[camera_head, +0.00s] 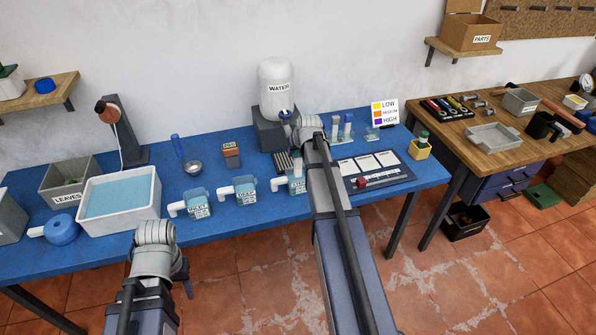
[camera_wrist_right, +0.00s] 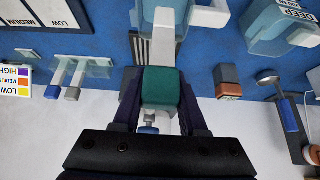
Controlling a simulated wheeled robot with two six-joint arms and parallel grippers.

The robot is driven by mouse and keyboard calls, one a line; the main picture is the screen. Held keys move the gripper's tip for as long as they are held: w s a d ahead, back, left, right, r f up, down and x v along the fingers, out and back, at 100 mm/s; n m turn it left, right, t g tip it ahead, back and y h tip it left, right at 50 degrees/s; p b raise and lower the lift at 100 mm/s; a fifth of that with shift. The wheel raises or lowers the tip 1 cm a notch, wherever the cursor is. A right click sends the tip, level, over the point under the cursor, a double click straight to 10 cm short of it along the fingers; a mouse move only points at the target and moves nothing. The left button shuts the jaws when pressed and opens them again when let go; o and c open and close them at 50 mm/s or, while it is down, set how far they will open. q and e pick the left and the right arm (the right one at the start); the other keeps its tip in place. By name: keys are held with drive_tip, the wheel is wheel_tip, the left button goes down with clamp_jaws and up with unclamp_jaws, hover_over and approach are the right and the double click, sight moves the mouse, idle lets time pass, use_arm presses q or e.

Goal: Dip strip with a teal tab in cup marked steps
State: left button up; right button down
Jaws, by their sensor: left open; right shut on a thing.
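My right gripper (camera_wrist_right: 160,100) is shut on the teal tab (camera_wrist_right: 161,86) of a white strip (camera_wrist_right: 164,45), which points away from the fingers toward a pale blue cup (camera_wrist_right: 185,18). In the head view this cup (camera_head: 298,184) is the rightmost of three white-handled cups. My right arm partly covers it and I cannot read its label. I cannot tell whether the strip's end is inside it. The middle cup (camera_head: 245,190) and left cup (camera_head: 198,204) stand beside it. In the wrist view the neighbouring cup reads DEEP (camera_wrist_right: 285,25). My left gripper (camera_head: 186,282) is open, low before the table.
A water dispenser (camera_head: 276,85) stands behind the right cup. A rack (camera_head: 345,138) with upright strips and a LOW/MEDIUM/HIGH card (camera_head: 385,112) are right of it. A chart board (camera_head: 378,171) lies in front. A basin of water (camera_head: 118,200) stands at left.

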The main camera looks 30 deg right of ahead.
drive_tip(key=shift+r+p, duration=1.9)
drive_tip(key=shift+r, duration=0.35)
wheel_tip(320, 180, up, 4)
drive_tip(key=p, duration=0.4)
